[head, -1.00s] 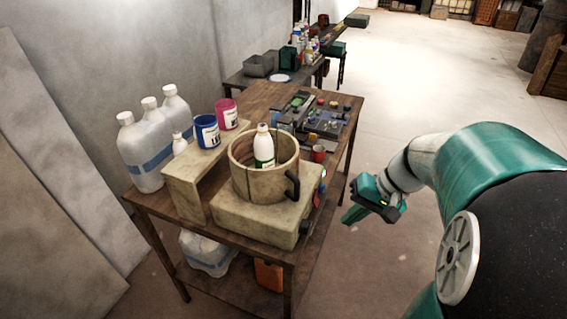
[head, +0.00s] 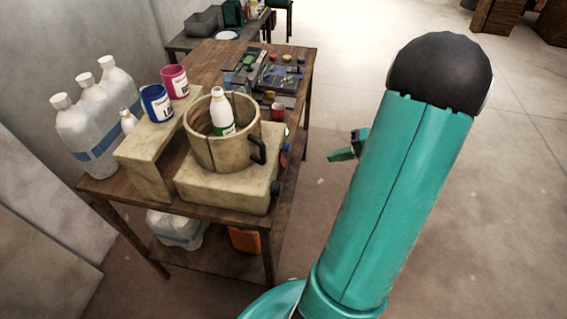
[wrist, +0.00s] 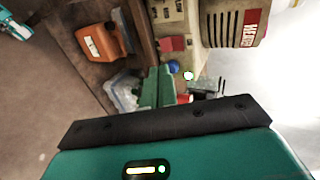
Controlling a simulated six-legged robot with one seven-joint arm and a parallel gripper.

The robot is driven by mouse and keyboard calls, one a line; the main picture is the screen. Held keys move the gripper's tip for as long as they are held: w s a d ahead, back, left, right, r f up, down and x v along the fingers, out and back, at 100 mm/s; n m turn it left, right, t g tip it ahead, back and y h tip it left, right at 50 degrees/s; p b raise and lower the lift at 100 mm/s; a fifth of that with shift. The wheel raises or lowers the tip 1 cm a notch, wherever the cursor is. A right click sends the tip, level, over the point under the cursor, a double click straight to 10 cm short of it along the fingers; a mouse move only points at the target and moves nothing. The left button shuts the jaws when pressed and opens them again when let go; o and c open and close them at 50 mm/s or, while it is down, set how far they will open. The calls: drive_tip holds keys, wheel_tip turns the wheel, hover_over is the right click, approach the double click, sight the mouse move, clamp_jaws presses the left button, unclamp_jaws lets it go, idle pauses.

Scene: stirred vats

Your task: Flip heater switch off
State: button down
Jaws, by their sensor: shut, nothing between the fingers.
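A beige heater block (head: 222,190) stands on the near end of the wooden table, with a round beige vat (head: 200,150) on top. Small controls sit on its right side, including a red one (head: 284,148). In the wrist view, a red part (wrist: 172,45), a blue round part (wrist: 174,67) and a glowing light (wrist: 188,76) show close to my fingers; which is the heater switch, I cannot tell. My gripper (head: 332,156) is shut and empty, to the right of the block and apart from it in the head view. Its green fingers (wrist: 158,85) show in the wrist view.
A white bottle (head: 221,112) stands in the vat, whose dark handle (head: 258,150) juts right. Blue (head: 157,103) and pink (head: 175,81) cups stand on a riser left of it. A red cup (head: 278,111) is behind. Floor right of the table is open.

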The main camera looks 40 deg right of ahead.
drive_tip(key=shift+s+d, duration=0.2)
approach(279, 169)
drive_tip(key=x, duration=0.4)
drive_tip(key=shift+w+a, duration=0.15)
drive_tip(key=shift+a, duration=0.2)
idle(0.4)
drive_tip(key=shift+w+a+f+t+y, duration=0.2)
drive_tip(key=shift+f+t+y, duration=0.1)
drive_tip(key=shift+t, duration=0.1)
drive_tip(key=shift+r, duration=0.2)
